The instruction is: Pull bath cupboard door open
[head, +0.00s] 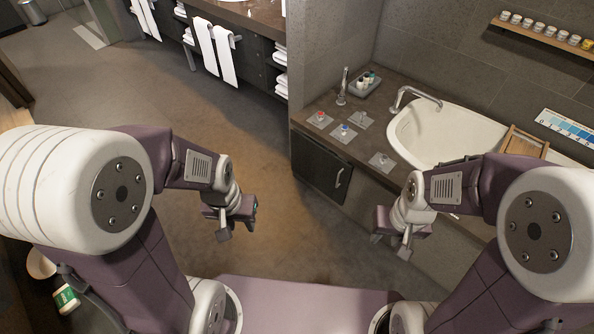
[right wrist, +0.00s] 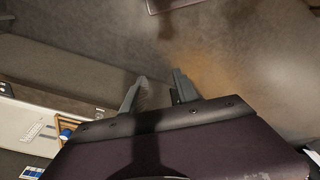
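The bath cupboard door (head: 316,165) is a dark panel in the front of the bath surround, in the middle of the head view. It looks shut. Its pale vertical bar handle (head: 339,181) is near its right edge. My left gripper (head: 237,229) is open and empty, left of the door and apart from it. My right gripper (head: 391,244) is open and empty, to the right of and below the handle in the head view, not touching it. The right wrist view shows its two fingers (right wrist: 158,88) apart with nothing between them.
The bathtub (head: 455,135) and a tap (head: 412,98) are above and right of the cupboard. Several knobs on plates, including a red one (head: 320,118), sit on the counter. A towel vanity (head: 250,50) stands behind. The floor (head: 240,130) left of the cupboard is clear.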

